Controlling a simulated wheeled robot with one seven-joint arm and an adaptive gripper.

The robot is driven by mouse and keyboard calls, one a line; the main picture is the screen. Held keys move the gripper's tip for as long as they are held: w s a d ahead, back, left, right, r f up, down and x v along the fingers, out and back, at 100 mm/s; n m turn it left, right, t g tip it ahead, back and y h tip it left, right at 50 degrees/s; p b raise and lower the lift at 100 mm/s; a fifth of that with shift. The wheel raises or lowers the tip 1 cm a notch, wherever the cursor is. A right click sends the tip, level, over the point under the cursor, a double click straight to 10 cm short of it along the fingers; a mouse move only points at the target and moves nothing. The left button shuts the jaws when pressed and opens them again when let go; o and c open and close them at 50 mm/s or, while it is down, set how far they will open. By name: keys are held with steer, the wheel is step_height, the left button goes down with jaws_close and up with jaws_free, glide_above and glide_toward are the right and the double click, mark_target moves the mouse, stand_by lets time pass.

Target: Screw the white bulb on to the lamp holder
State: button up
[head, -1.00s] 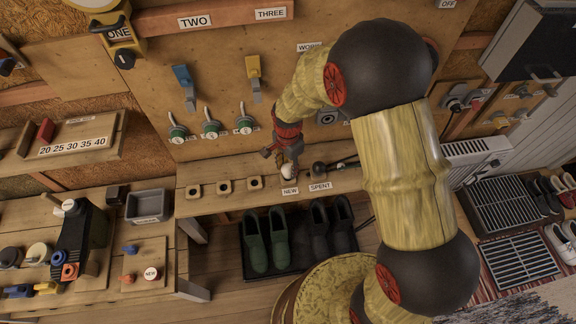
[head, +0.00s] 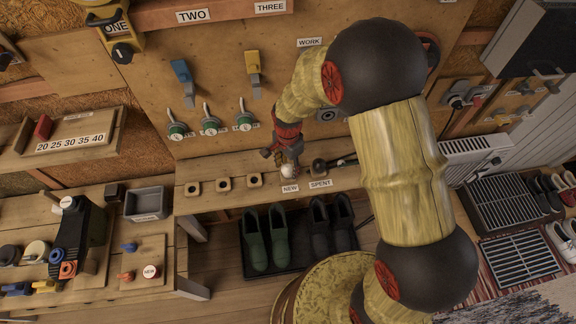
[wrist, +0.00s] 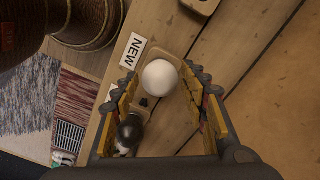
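The white bulb (head: 289,174) sits upright at the spot labelled NEW on the wooden shelf. My gripper (head: 289,155) is directly above it, pointing down. In the wrist view the white bulb (wrist: 160,77) lies between the spread fingers of my gripper (wrist: 163,88), with gaps on both sides. A dark bulb (wrist: 130,131) stands beside it, at the label SPENT in the head view (head: 318,165). A round grey socket (head: 327,115), perhaps the lamp holder, is on the wall panel below the label WORK; my arm is close beside it.
Several small wooden blocks with holes (head: 224,184) line the shelf to the left. Levers with green bases (head: 210,124) and blue and yellow handles (head: 254,70) stick out from the panel. Boots (head: 270,238) stand below the shelf. A grey bin (head: 147,203) is at the left.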

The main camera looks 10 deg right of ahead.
mark_target(288, 166)
steer(key=shift+o, duration=1.2)
step_height(288, 166, up, 12)
